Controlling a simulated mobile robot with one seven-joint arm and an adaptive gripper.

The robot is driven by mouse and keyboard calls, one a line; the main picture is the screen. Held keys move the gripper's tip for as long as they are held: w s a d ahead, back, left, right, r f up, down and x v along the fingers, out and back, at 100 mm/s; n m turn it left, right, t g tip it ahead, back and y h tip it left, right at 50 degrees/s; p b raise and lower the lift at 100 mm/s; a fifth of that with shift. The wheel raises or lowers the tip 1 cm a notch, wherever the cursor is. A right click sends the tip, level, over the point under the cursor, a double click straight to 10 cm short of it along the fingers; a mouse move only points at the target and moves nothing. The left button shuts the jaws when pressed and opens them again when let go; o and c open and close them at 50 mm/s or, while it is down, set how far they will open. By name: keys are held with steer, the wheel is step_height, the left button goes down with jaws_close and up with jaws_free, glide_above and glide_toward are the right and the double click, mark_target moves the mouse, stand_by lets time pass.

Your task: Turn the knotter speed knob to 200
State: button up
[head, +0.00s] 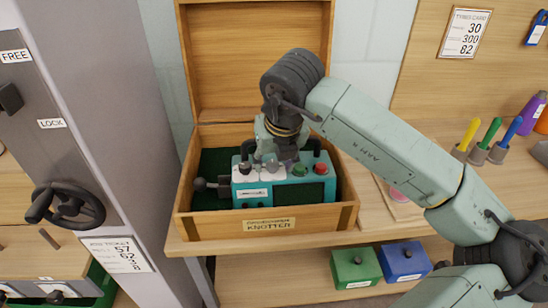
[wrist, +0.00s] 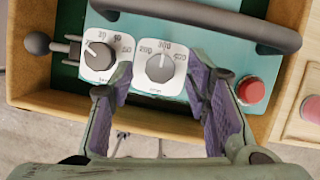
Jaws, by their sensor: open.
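The knotter (head: 285,193) is a teal unit inside an open wooden box. In the wrist view its speed knob (wrist: 160,67) is a grey knob on a white dial marked 200, 300 and 400. Its pointer seems to be near 300, at the top. My gripper (wrist: 158,77) is open, with one purple-padded finger on each side of this dial; I cannot tell whether either touches the knob. In the head view my gripper (head: 268,153) is above the knotter's front and hides part of the dials.
A second dial (wrist: 100,55) with lower numbers sits left of the speed dial. A red button (wrist: 251,90) is to the right, and a dark handle bar (wrist: 205,18) crosses behind. A ball-ended lever (wrist: 38,43) sticks out left. The box's front wall (head: 268,223) is close.

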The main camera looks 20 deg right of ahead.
jaws_close()
stand_by(0.5)
steer(key=shift+b, duration=0.4)
steer(key=shift+f+n+y+b, duration=0.2)
steer(key=shift+n+y+b, duration=0.1)
steer(key=shift+n+b, duration=0.4)
steer(key=n+b, duration=0.2)
steer(key=shift+d+y+b, duration=0.15)
steer(key=shift+y+b, duration=0.25)
steer(key=n+b, duration=0.1)
steer(key=n+y+b, duration=0.1)
steer(key=n, duration=0.1)
steer(key=shift+w+d+r+n+g, duration=0.1)
steer(key=shift+d+r+n+g, duration=0.05)
steer(key=shift+n+g, duration=0.15)
steer(key=shift+d+n+g+y+b, duration=0.1)
steer(key=shift+n+g+y+b, duration=0.4)
steer(key=shift+n, duration=0.9)
steer(key=shift+r, duration=0.1)
